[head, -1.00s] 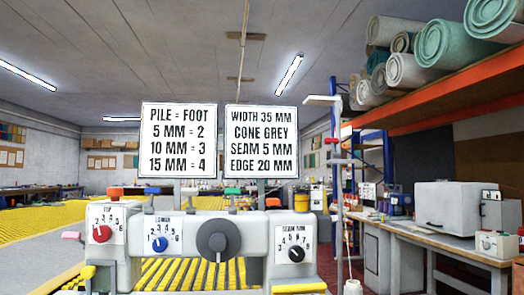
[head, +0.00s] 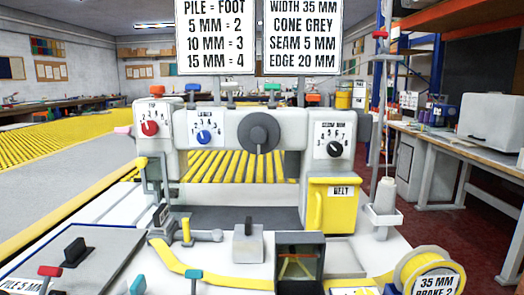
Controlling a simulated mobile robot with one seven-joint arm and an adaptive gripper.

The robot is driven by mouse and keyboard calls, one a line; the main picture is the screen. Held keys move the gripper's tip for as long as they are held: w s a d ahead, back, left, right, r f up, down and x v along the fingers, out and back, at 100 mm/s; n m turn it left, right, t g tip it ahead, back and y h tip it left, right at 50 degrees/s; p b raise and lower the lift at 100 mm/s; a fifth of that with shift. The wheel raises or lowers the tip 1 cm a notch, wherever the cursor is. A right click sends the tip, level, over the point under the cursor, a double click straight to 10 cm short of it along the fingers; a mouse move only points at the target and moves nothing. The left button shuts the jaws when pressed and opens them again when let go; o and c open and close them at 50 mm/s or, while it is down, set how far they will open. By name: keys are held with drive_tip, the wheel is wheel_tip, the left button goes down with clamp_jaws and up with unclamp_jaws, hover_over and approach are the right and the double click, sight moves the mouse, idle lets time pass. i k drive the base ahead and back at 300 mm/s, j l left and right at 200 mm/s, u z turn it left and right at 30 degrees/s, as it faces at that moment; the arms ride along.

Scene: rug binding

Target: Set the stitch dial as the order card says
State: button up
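The order card (head: 303,38) is the right-hand white card above the machine; it reads width 35 mm, cone grey, seam 5 mm, edge 20 mm. The dial labelled SEAM MM (head: 332,128) is a white plate on the machine's right front, with a black knob (head: 335,149) below an arc of numbers. The knob's pointer is too small to read surely. Two other dials carry a red knob (head: 150,128) and a blue knob (head: 204,137) at the left. My gripper is not in view.
A large grey handwheel (head: 259,133) stands left of the seam dial. Below are a yellow BELT box (head: 332,204), a white cone on a stand (head: 386,195) and a yellow tape roll (head: 427,270). The left card (head: 216,40) lists pile and foot settings. A workbench is at right.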

sight(334, 148)
drive_tip(key=k+l+u, duration=0.1)
drive_tip(key=l+u, duration=0.25)
drive_tip(key=k+l+u, duration=0.1)
drive_tip(key=u, duration=0.25)
drive_tip(key=k+l+u, duration=0.15)
drive_tip(key=l+u, duration=0.2)
